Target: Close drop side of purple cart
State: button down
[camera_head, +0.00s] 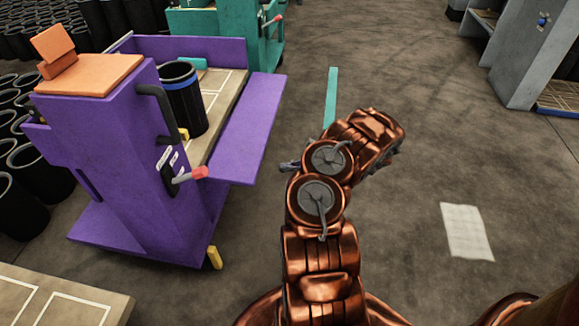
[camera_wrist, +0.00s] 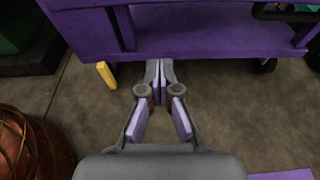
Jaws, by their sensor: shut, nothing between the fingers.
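The purple cart (camera_head: 130,150) stands left of my arm in the head view. Its drop side (camera_head: 240,130) is swung outward and lies roughly flat beside the cart bed, on the side facing my arm. A lever with a red grip (camera_head: 192,175) is on the cart's end panel. In the wrist view my gripper (camera_wrist: 160,72) is shut and empty, its fingertips close to the lower purple part of the cart (camera_wrist: 195,35); contact cannot be told. A purple edge at the lower right of that view may be the drop side. The gripper is not clearly visible in the head view.
A black sleeve with a blue band (camera_head: 182,98) stands on the cart bed. Orange blocks (camera_head: 55,50) lie on top of the cart's end. A teal cart (camera_head: 225,22) stands behind, and a grey cart (camera_head: 535,55) at the far right.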

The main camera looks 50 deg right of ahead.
jog(key=w+a+r+b, duration=0.2)
jog(key=w+a, duration=0.1)
jog(key=w, duration=0.2)
jog(key=shift+a, duration=0.25)
dwell(0.3)
jog(key=shift+w, duration=0.1)
